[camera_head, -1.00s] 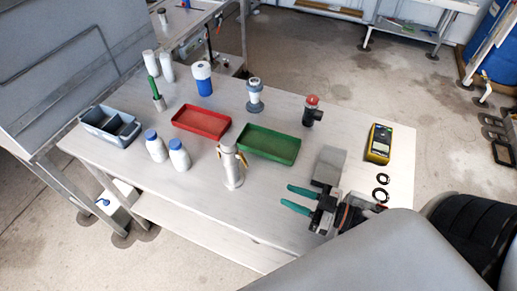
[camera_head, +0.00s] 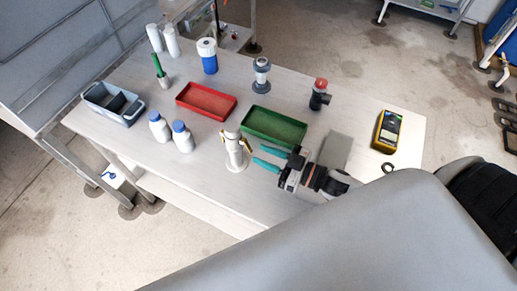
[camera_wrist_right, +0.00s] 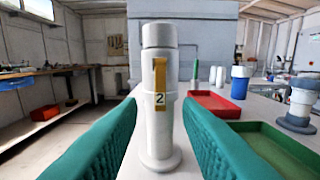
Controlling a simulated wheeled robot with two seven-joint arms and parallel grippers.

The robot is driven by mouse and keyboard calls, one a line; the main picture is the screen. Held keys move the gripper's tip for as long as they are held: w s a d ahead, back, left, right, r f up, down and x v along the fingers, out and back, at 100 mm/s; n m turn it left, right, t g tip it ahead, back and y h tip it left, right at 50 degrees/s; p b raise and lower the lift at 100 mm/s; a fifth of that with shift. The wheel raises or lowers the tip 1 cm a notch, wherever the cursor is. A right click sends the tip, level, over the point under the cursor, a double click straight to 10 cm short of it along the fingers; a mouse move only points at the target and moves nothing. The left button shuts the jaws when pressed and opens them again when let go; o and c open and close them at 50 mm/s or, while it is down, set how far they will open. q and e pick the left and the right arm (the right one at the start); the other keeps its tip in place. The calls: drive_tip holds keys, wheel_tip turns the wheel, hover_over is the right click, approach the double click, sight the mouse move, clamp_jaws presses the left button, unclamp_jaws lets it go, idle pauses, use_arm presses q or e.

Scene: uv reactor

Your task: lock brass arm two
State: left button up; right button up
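The silver-white cylindrical vessel (camera_head: 236,154) stands upright on the table on a round base. In the right wrist view, brass arm two (camera_wrist_right: 159,78) is a brass strip marked "2" on the vessel's near side, lying roughly upright along its wall. A small brass piece also shows on the vessel's left side (camera_head: 222,138) in the head view. My right gripper (camera_head: 259,155) has teal fingers, is open and empty, and points at the vessel. Its fingertips are level with the vessel and appear short of it. My left gripper is not in view.
A green tray (camera_head: 298,142) lies close behind my right gripper, with a red tray (camera_head: 232,114) farther left. Two blue-capped bottles (camera_head: 182,142) stand left of the vessel. A yellow meter (camera_head: 387,132) lies at the right. The table's front edge is just below the vessel.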

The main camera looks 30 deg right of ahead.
sight(248, 147)
drive_tip(key=shift+x, duration=1.25)
clamp_jaws()
drive_tip(key=f+b, duration=0.1)
drive_tip(key=b, duration=0.1)
drive_tip(key=shift+w+a+t+y+b, duration=0.1)
drive_tip(key=shift+t+y+b, duration=0.2)
drive_tip(key=shift+t, duration=0.1)
drive_tip(key=shift+r, duration=0.25)
unclamp_jaws()
